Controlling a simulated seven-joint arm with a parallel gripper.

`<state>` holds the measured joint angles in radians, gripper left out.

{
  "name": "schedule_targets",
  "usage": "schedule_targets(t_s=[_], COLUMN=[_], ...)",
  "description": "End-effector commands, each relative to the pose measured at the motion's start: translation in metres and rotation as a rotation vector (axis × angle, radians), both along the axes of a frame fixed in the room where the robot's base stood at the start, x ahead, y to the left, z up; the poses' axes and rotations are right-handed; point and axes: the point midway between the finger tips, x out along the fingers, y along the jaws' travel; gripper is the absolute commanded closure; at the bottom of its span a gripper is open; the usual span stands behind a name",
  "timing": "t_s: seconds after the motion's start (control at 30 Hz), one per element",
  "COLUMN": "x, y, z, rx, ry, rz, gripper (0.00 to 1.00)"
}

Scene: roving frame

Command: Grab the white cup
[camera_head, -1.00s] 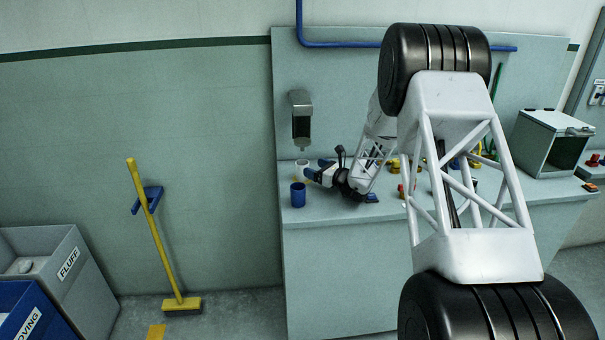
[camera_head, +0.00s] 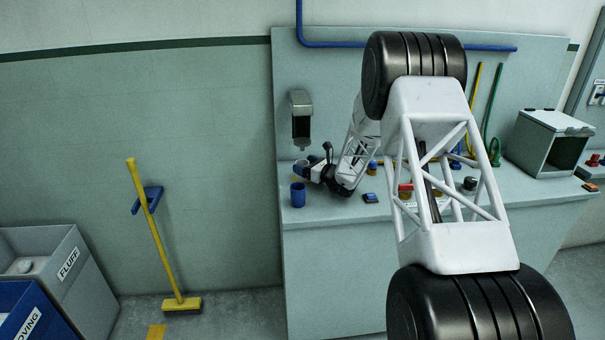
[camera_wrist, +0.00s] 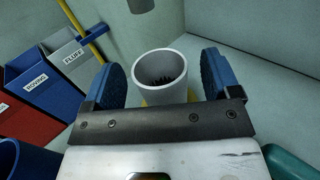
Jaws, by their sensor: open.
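The white cup (camera_wrist: 160,70) stands upright on the counter, with its open top and dark inside showing in the wrist view. My gripper (camera_wrist: 160,82) is open, with one blue finger pad on each side of the cup. Small gaps seem to show between the pads and the cup's wall. In the head view my gripper (camera_head: 312,166) is low over the counter's left end, in front of the cup (camera_head: 299,168), which is mostly hidden behind it.
A blue cup (camera_head: 298,195) stands close in front of my gripper on the counter (camera_head: 335,212). A dispenser (camera_head: 301,118) hangs on the wall above. Several small items, including a blue block (camera_head: 371,198), lie to the right. A grey box (camera_head: 550,142) stands at the far right.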

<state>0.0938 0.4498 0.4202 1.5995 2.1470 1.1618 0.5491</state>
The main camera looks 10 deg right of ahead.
Motion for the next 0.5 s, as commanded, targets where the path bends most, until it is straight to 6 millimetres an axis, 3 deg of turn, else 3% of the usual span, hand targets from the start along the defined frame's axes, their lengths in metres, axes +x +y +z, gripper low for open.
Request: schedule_targets(t_s=[0.13, 0.5], x=[0.0079, 0.0096], y=[0.0093, 0.0106], z=[0.0001, 0.0001], rx=[0.000, 0.000], ry=[0.000, 0.000], rz=[0.001, 0.000], gripper=[0.17, 0.17])
